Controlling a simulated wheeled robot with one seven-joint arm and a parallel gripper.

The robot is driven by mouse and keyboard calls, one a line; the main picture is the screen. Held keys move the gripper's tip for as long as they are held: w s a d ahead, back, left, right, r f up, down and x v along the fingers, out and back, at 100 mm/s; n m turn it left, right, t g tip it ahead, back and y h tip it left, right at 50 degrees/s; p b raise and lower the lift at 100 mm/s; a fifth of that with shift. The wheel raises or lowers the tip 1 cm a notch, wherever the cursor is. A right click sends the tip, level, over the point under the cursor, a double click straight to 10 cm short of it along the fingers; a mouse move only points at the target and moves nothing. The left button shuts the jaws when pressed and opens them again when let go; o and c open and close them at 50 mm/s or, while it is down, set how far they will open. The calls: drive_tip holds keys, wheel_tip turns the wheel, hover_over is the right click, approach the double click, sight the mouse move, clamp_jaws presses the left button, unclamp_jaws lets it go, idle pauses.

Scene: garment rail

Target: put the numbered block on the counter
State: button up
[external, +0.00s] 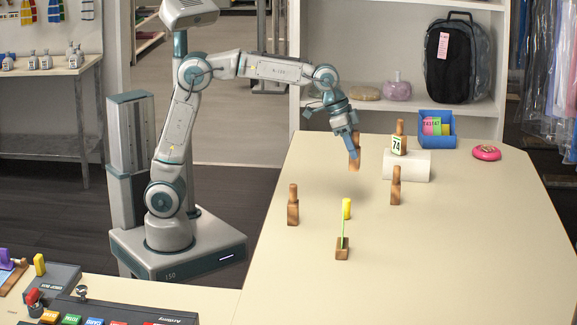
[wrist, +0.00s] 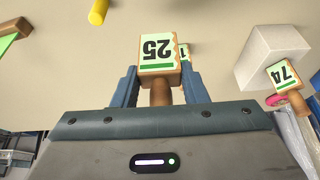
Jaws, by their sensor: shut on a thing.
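My gripper (external: 354,146) is shut on a wooden numbered block (external: 355,160) and holds it over the far left part of the counter (external: 450,250), seemingly above the surface. In the wrist view the fingers (wrist: 158,88) close on the block's narrow neck, and its label (wrist: 158,48) reads 25. A second numbered block (external: 398,145), marked 74, stands by the white box in the external view; it also shows in the wrist view (wrist: 284,75). Another numbered label (wrist: 184,52) is mostly hidden behind the held block.
Similar wooden blocks stand on the counter at left (external: 292,207), right (external: 396,187) and front (external: 342,252). A yellow cylinder (external: 346,208) is near the front one. A white box (external: 415,166), blue bin (external: 452,139) and pink disc (external: 486,153) are farther right. The right foreground is clear.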

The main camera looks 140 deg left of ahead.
drive_tip(key=w+d+m+h+p, duration=0.1)
drive_tip(key=w+d+m, duration=0.2)
drive_tip(key=w+d, duration=0.5)
drive_tip(key=w+d+m+h+p, duration=0.1)
drive_tip(key=w+d+m, duration=0.15)
drive_tip(key=d, duration=0.85)
drive_tip(key=w+d+m+h+p, duration=0.1)
drive_tip(key=w+d+m, duration=0.2)
drive_tip(key=w+d, duration=0.5)
drive_tip(key=s+d+m+h+p, duration=0.2)
drive_tip(key=d+m, duration=0.2)
drive_tip(key=d, duration=1.6)
drive_tip(key=s+d+m+g+h+p, duration=0.1)
drive_tip(key=s+d+m, duration=0.2)
drive_tip(key=s+d, duration=0.55)
drive_tip(key=s+d+m+p, duration=0.1)
drive_tip(key=s+d+m, duration=0.25)
drive_tip(key=d, duration=0.95)
drive_tip(key=s+d+m+g+h+p, duration=0.1)
drive_tip(key=s+d+m, duration=0.2)
drive_tip(key=s+d, duration=0.6)
drive_tip(key=shift+w+a+f+p, duration=0.55)
drive_tip(key=shift+w+f, duration=1.25)
drive_tip(key=shift+w, duration=0.4)
drive_tip(key=shift+w+a+f+p, duration=0.5)
drive_tip(key=shift+w+f+p, duration=0.15)
drive_tip(key=shift+w+f, duration=1.35)
drive_tip(key=shift+w+a+f+p, duration=0.55)
drive_tip(key=shift+w+f, duration=1)
drive_tip(key=shift+w, duration=0.85)
